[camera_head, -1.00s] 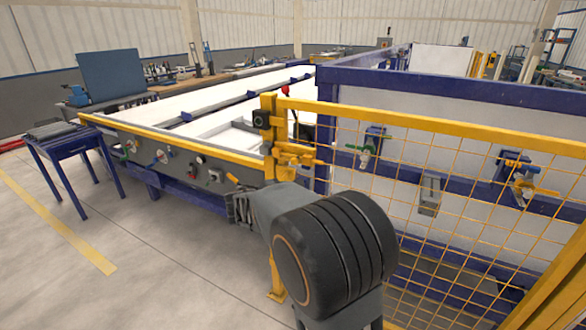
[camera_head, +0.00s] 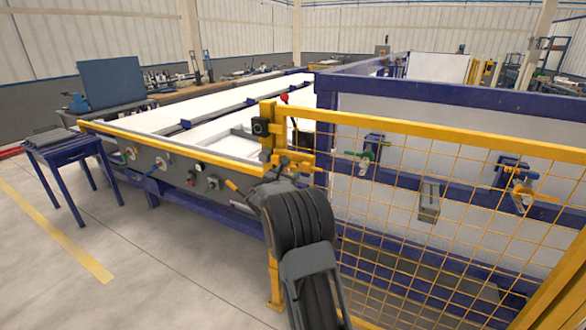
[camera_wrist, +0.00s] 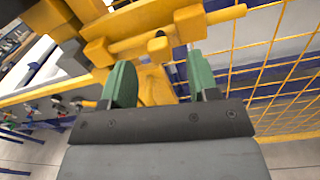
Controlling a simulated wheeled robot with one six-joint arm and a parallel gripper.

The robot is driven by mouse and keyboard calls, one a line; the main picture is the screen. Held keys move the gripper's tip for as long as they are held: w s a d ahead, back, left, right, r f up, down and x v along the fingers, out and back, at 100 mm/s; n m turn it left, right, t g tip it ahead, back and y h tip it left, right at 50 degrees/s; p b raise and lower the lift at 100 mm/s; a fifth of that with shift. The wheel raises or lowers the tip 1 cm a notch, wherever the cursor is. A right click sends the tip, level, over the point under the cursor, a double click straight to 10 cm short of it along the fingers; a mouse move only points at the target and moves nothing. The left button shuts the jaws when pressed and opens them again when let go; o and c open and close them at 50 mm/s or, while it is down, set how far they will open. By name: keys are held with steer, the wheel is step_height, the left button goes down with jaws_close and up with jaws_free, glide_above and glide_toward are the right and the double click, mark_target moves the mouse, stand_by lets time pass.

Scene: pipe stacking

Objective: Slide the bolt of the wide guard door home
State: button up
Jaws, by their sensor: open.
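The wide guard door (camera_head: 420,180) is a yellow frame with wire mesh, standing at the right in the head view. Its yellow bolt (camera_wrist: 222,14) lies across the top of the wrist view, running through yellow brackets with its right end sticking out. A short yellow handle knob (camera_wrist: 158,46) stands out from the bolt. My gripper (camera_wrist: 160,62) has its two green fingers apart, one on each side of the knob in the picture. I see no finger touching it, and the depth between them is unclear. In the head view my wrist hides the fingers.
The yellow post (camera_head: 267,140) with a dark box stands left of the bolt. A long white-topped bench with a control panel (camera_head: 185,168) is at left. Blue rails (camera_head: 440,92) with clamps lie behind the mesh.

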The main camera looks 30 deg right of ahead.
mark_target(292, 170)
steer(key=shift+x, duration=2.05)
steer(key=shift+c, duration=0.2)
jaws_close()
steer(key=shift+a, duration=0.1)
